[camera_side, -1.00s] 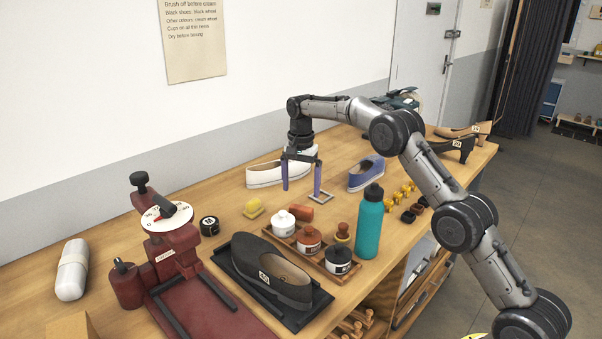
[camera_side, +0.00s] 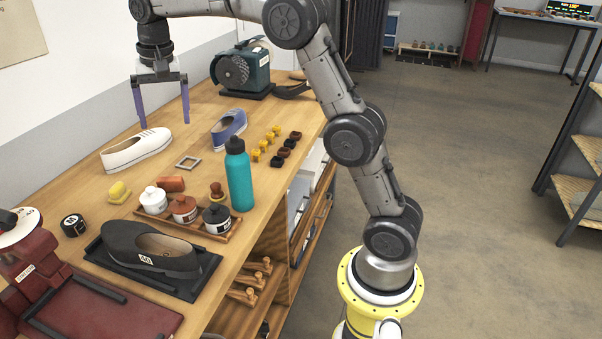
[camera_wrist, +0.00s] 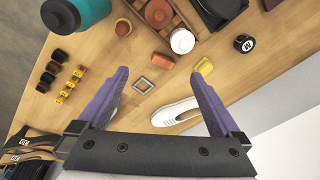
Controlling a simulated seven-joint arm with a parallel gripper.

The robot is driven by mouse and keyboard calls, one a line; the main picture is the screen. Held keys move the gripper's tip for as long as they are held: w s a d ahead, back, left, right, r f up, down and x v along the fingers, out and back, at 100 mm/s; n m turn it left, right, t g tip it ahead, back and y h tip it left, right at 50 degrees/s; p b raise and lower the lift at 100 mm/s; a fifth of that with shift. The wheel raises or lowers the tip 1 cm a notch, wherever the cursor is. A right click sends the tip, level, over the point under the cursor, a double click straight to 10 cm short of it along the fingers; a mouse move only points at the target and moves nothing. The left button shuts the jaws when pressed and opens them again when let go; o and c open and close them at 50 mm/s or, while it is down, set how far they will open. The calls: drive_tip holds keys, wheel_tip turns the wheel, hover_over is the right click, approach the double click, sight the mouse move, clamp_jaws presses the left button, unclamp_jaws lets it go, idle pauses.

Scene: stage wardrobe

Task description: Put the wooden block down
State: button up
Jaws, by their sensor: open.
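A reddish-brown block (camera_side: 171,184) lies on the wooden bench just behind the tray of jars. It also shows in the wrist view (camera_wrist: 164,62), resting on the bench between the metal frame and the jars. I take it for the wooden block, but cannot confirm its material. My gripper (camera_side: 164,124) is open with its two purple fingers spread wide. It hangs above the bench over the white shoe and the metal frame. In the wrist view my gripper (camera_wrist: 160,74) shows nothing between its fingers except the bench far below.
A white shoe (camera_side: 136,149), a square metal frame (camera_side: 188,163) and a blue shoe (camera_side: 229,128) lie below and nearby. A tall teal bottle (camera_side: 240,183) stands right of the jar tray (camera_side: 184,226). A yellow sponge-like piece (camera_side: 119,192) lies left of the block.

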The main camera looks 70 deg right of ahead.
drive_tip(key=s+a+r+n+t, duration=0.1)
drive_tip(key=s+a+n, duration=0.2)
drive_tip(key=s, duration=1)
drive_tip(key=s+a+n+t, duration=0.2)
drive_tip(key=s+a+n, duration=0.1)
drive_tip(key=s, duration=1)
drive_tip(key=shift+s+r+n, duration=0.25)
drive_tip(key=shift+r+n, duration=0.1)
drive_tip(key=shift+n, duration=0.35)
drive_tip(key=s+f, duration=0.1)
drive_tip(key=s, duration=0.1)
drive_tip(key=s+f+n, duration=0.1)
drive_tip(key=s+f, duration=0.1)
drive_tip(key=s+f+n+t, duration=0.1)
drive_tip(key=s+f, duration=0.1)
drive_tip(key=s, duration=0.1)
drive_tip(key=shift+a, duration=0.4)
drive_tip(key=shift+c, duration=0.4)
drive_tip(key=shift+s+f, duration=0.2)
drive_tip(key=c, duration=0.4)
drive_tip(key=shift+c, duration=0.2)
